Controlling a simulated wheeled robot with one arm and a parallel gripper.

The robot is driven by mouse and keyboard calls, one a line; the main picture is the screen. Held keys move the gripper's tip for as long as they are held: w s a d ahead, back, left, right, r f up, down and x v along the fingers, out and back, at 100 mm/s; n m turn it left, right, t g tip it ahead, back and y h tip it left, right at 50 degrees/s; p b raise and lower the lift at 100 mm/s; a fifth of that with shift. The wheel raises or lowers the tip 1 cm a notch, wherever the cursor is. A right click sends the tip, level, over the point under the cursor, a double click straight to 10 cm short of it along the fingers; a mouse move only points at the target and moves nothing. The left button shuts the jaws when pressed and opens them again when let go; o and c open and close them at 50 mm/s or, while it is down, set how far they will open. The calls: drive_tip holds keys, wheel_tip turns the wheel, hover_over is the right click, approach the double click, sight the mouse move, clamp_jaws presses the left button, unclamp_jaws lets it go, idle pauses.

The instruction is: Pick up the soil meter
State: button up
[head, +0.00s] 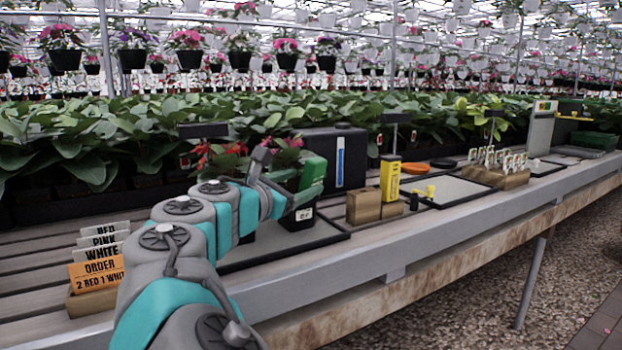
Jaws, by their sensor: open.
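A yellow upright device with a dark top band (390,178), which looks like the soil meter, stands at a light wooden block (363,207) in the middle of the bench. Whether it sits in the wood or behind it is hard to tell. My gripper (279,177) is to its left, at the end of my teal and grey arm, apart from it. The gripper is open; its fingers are partly hidden by my arm. It is close to a green object (312,172) and a black pot with a white label (303,217); contact cannot be told.
A black box with a blue strip (339,158) stands behind. A grey tray (462,190) and a wooden block of white tags (497,177) lie to the right. An orange order card (97,276) stands at left. Leafy plants (75,140) line the back.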

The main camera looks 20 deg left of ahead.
drive_tip(key=shift+w+r+n+h, duration=0.25)
drive_tip(key=shift+w+n+h, duration=0.05)
drive_tip(key=shift+w+h, duration=0.2)
drive_tip(key=shift+x, duration=0.9)
drive_tip(key=shift+b+x, duration=0.3)
drive_tip(key=shift+x, duration=2.5)
drive_tip(key=shift+r, duration=0.1)
clamp_jaws()
